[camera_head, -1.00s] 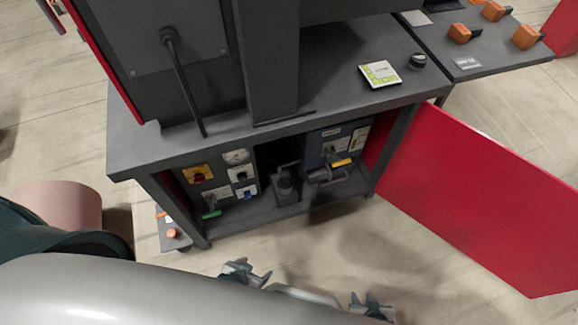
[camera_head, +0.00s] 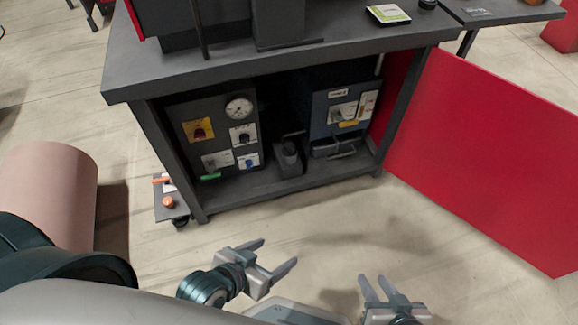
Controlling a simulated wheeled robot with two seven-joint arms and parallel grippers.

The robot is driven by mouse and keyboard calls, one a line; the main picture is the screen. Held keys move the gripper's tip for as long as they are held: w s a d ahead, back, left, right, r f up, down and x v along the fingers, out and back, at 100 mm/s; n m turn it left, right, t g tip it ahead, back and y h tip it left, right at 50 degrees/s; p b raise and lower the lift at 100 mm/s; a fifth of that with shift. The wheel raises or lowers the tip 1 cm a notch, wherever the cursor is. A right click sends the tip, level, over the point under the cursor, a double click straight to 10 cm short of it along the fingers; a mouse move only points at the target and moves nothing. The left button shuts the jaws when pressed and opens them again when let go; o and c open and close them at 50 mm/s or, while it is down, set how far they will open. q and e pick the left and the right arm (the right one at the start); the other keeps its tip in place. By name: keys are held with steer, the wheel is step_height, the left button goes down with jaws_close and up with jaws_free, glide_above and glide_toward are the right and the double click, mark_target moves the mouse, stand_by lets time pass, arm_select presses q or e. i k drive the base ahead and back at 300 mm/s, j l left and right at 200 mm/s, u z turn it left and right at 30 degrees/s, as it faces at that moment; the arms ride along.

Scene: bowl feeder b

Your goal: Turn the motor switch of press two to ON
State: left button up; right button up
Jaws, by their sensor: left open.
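Two control panels stand inside the open cabinet under the dark table. The left panel (camera_head: 178,117) carries a red rotary switch on a yellow plate (camera_head: 199,130), a round gauge (camera_head: 238,108), a black knob (camera_head: 244,138), a blue knob (camera_head: 249,162) and a green handle (camera_head: 210,177). The right panel (camera_head: 319,118) carries a switch on a white plate (camera_head: 341,113) and a yellow tag (camera_head: 349,123). The lettering is too small to read, so I cannot tell which is press two's motor switch. My left gripper (camera_head: 279,252) and right gripper (camera_head: 373,279) are open and empty, in front of the cabinet, touching nothing.
The red cabinet door (camera_head: 480,150) stands open to the right. The dark tabletop (camera_head: 150,75) overhangs the panels. A pump-like grey unit (camera_head: 288,160) sits between them. A pink cylinder (camera_head: 45,195) stands at left. The floor before the cabinet is clear.

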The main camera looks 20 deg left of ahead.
mark_target(200, 134)
steer(key=u, duration=1.25)
